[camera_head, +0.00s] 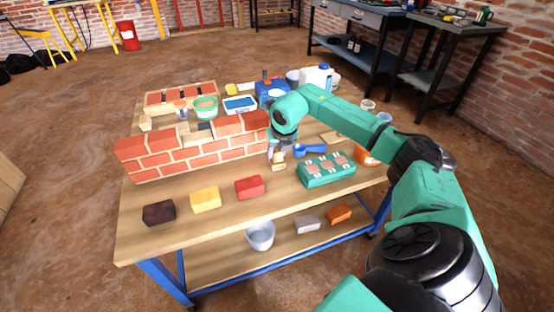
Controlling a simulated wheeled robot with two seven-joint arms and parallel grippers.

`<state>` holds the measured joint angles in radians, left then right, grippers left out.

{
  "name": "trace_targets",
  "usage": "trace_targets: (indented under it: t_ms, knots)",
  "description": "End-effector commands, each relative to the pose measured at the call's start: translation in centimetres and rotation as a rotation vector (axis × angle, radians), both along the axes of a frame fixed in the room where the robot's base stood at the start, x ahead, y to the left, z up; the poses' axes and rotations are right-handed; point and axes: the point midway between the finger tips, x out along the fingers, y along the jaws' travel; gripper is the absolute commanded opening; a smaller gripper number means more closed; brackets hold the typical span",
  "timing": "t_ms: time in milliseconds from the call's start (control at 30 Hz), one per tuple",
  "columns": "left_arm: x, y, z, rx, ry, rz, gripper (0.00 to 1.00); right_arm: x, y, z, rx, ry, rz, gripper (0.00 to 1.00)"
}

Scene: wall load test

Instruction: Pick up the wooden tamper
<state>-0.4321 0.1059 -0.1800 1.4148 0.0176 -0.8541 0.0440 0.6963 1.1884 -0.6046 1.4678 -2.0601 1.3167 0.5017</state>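A small pale wooden piece (279,162), which looks like the wooden tamper, stands on the table just right of the small brick wall's end. My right arm reaches in from the right, and its gripper (275,149) points down at this piece. The fingers are small and partly hidden by the wrist, so I cannot tell whether they are around it or just above it. My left gripper is not in view.
The brick wall (190,150) stands close left of my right gripper. A blue-handled tool (310,149) and a green box (326,170) lie to the right. Red (250,187), yellow (205,199) and dark (159,212) blocks line the front. Buckets and bottles crowd the back.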

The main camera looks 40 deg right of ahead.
Motion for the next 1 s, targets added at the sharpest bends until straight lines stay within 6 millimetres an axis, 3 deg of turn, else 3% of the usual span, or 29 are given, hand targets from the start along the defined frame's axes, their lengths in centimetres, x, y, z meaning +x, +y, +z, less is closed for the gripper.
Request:
trace_targets:
  t_ms: [267, 467, 567, 800, 1000]
  knots:
    - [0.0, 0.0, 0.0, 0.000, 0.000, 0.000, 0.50, 0.0, 0.0, 0.2, 0.000, -0.001, 0.000, 0.00]
    - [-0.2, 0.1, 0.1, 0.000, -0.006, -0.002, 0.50, 0.1, 0.0, 2.5, -0.001, -0.003, -0.001, 0.00]
    - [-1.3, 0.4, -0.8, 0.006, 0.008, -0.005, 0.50, 0.1, 0.0, 5.1, -0.001, -0.006, -0.001, 0.00]
    - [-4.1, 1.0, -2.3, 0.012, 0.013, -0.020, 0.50, 0.1, 0.1, 14.5, 0.002, -0.007, 0.001, 0.00]
    - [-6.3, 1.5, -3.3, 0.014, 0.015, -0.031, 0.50, 0.0, 0.1, 19.2, 0.002, -0.003, 0.001, 0.00]
